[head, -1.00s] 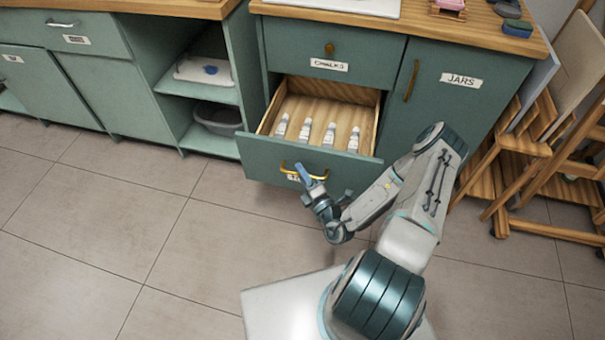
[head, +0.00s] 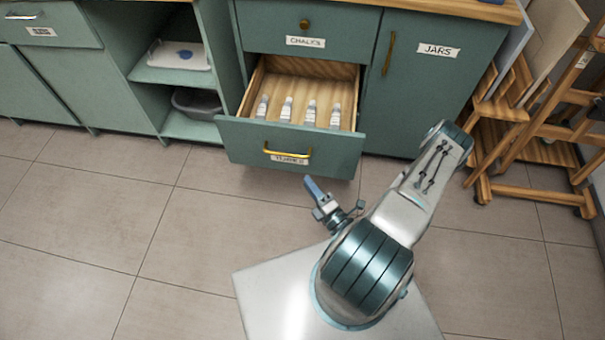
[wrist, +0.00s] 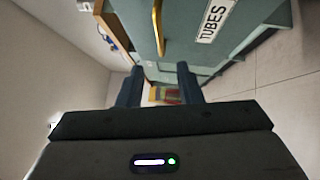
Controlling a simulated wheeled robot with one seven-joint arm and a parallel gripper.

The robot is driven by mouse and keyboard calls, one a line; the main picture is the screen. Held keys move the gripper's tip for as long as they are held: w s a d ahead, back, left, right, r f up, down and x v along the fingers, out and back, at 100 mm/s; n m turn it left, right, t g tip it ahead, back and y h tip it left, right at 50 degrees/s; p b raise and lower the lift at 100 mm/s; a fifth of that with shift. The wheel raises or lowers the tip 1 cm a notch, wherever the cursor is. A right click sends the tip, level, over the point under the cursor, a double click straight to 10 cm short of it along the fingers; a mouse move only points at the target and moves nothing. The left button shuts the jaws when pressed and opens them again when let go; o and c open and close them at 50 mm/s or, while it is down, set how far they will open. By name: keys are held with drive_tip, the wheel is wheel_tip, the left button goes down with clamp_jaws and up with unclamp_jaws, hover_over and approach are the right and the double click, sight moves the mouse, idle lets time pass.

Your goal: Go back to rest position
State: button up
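My gripper (head: 313,187) hangs in front of the open drawer, apart from its handle, with floor around it in the head view. In the wrist view my gripper (wrist: 158,85) has its two dark fingers apart with nothing between them, so it is open and empty. The drawer (head: 340,147), labelled TUBES, is pulled out. Its yellow handle (head: 287,153) also shows in the wrist view (wrist: 158,25), ahead of the fingers. Several white tubes (head: 286,108) lie in a row inside the drawer.
Above is a closed CHALKS drawer (head: 340,35); to its right is a closed JARS door (head: 425,95). Wooden easels (head: 535,140) stand at the right. A grey basin (head: 197,103) sits on a low shelf at left. The tiled floor (head: 110,230) at left is clear.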

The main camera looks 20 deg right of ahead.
drive_tip(key=shift+s+d, duration=0.1)
drive_tip(key=shift+s, duration=0.25)
idle(0.3)
drive_tip(key=s+a+r+n+g+y+p, duration=0.1)
drive_tip(key=a+r+n+g+y+p, duration=0.2)
drive_tip(key=r+n+g, duration=0.55)
drive_tip(key=s+a+r+n+g+y+p, duration=0.25)
drive_tip(key=r+n+g, duration=0.35)
drive_tip(key=r+n, duration=0.55)
drive_tip(key=a+r+n+g+y+p, duration=0.2)
drive_tip(key=a+r+n+g+y, duration=0.15)
drive_tip(key=r+n+g, duration=0.5)
drive_tip(key=s+d+r+n+t+h+p, duration=0.2)
drive_tip(key=r+n+t+h+p, duration=0.1)
drive_tip(key=r+n+h, duration=0.4)
drive_tip(key=s+d+r+n+t+h+p, duration=0.2)
drive_tip(key=r+n+h, duration=0.5)
drive_tip(key=r+n, duration=0.6)
wheel_tip(320, 180, up, 3)
drive_tip(key=d+t+p, duration=0.1)
drive_tip(key=t+p, duration=0.1)
drive_tip(key=p, duration=0.1)
drive_tip(key=shift+r, duration=0.2)
drive_tip(key=shift+a+n, duration=0.1)
drive_tip(key=shift+n, duration=0.15)
